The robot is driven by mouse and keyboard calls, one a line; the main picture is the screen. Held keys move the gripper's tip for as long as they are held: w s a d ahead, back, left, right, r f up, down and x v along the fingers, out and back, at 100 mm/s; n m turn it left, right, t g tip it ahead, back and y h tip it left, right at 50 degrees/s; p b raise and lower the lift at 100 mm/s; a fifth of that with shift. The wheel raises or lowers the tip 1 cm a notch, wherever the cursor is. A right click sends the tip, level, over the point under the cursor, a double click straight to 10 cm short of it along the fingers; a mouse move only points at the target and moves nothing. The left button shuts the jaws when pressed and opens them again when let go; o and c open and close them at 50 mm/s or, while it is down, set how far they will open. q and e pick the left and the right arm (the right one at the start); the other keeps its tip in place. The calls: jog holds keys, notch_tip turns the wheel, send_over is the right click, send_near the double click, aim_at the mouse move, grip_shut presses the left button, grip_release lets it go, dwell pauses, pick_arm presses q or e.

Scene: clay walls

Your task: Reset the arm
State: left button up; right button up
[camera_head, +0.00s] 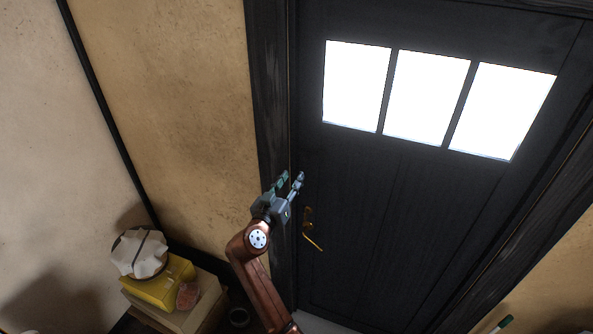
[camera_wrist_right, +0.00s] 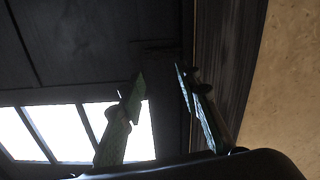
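My right arm comes up from the bottom of the head view, and its gripper (camera_head: 292,179) is raised in front of the left edge of the dark door (camera_head: 400,215). Its two fingers are apart with nothing between them. The right wrist view also shows the gripper (camera_wrist_right: 160,77) open and empty, with dark wood and bright panes beyond the fingers. A brass door handle (camera_head: 312,241) sits just below and right of the gripper, apart from it in the picture. The door looks closed. My left gripper is not in view.
Boxes, including a yellow box (camera_head: 161,286), are stacked at the lower left, with a cloth-topped bowl (camera_head: 139,254) above. The dark door frame (camera_head: 269,90) runs left of the door, beside a clay wall (camera_head: 175,90). A green-tipped object (camera_head: 504,322) shows at the bottom right.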

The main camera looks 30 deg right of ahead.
jog(key=shift+s+a, duration=0.3)
jog(key=shift+a, duration=0.05)
dwell(0.3)
